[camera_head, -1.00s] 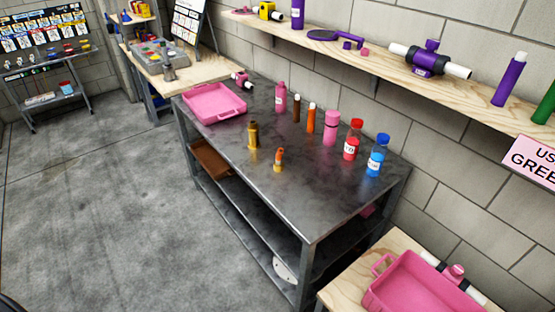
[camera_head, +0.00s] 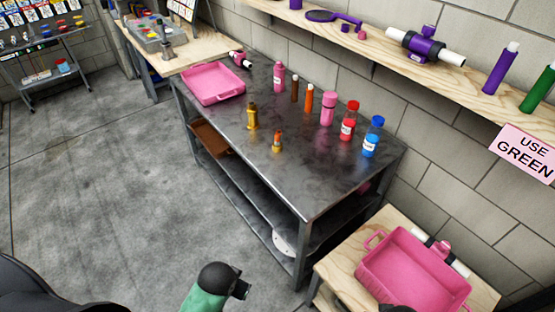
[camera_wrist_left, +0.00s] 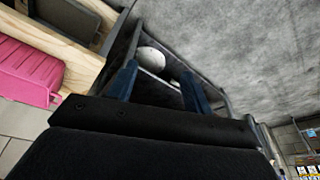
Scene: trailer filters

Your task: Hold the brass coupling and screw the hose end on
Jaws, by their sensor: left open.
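On the dark metal table (camera_head: 320,185) stands an upright brass-coloured piece (camera_head: 252,117), which looks like the coupling. Just right of it stands a shorter brass piece with an orange-brown upper part (camera_head: 277,142); I cannot tell whether it is the hose end. My left gripper (camera_wrist_left: 158,68) shows in the left wrist view with two dark blue fingers apart and nothing between them. It is away from both brass pieces, facing the table's lower shelves and floor. My right gripper is not recognisable in either view.
A pink tray (camera_head: 213,98) lies at the table's far end. Several bottles, among them a red one (camera_head: 349,121) and a blue one (camera_head: 373,137), line the wall side. A wooden side table with a pink bin (camera_head: 372,268) stands at the near right. The floor at left is clear.

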